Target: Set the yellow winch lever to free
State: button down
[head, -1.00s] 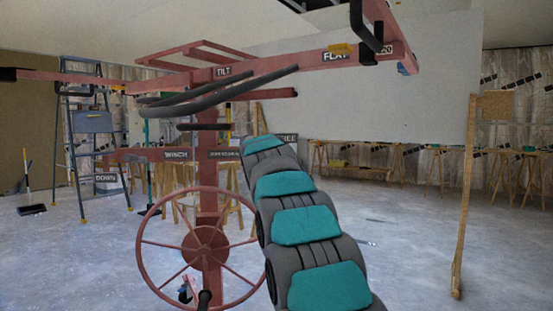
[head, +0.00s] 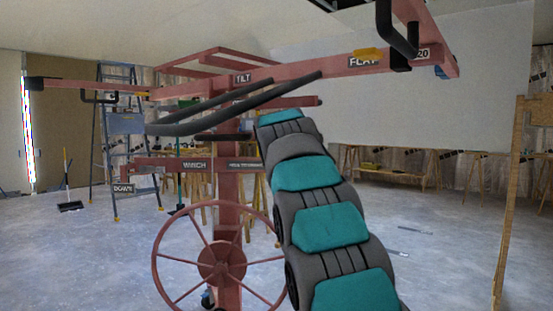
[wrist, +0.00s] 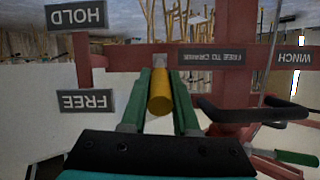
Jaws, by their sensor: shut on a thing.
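The yellow winch lever (wrist: 160,95) shows in the wrist view as a short yellow cylinder in front of the red beam. My gripper (wrist: 160,75) has its green fingers on either side of the lever and is shut on it. In the wrist view the signs are upside down: HOLD (wrist: 75,17) is at upper left and FREE (wrist: 87,102) lies below it, both left of the lever. I cannot tell which setting the lever is at. In the head view my arm hides the gripper and lever.
The red panel lift (head: 229,185) has a large handwheel (head: 220,265) low on its mast. Its black bars (head: 225,110) stand near my arm. A wooden post (head: 510,215) stands at right, a blue ladder (head: 122,123) at back left. Open floor lies on both sides.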

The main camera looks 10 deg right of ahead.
jog(key=shift+r, duration=0.1)
jog(key=c, duration=0.7)
grip_release()
jog(key=shift+s+a+r, duration=0.1)
jog(key=shift+s+r, duration=0.05)
jog(key=shift+s, duration=0.4)
jog(key=s+a+b, duration=0.1)
jog(key=s, duration=0.3)
jog(key=s+a, duration=0.1)
jog(key=s, duration=0.4)
jog(key=s+b, duration=0.1)
jog(key=s, duration=0.3)
jog(key=shift+s+a+r+b, duration=0.15)
jog(key=shift+a+r+b, duration=0.15)
jog(key=shift+a+b, duration=0.1)
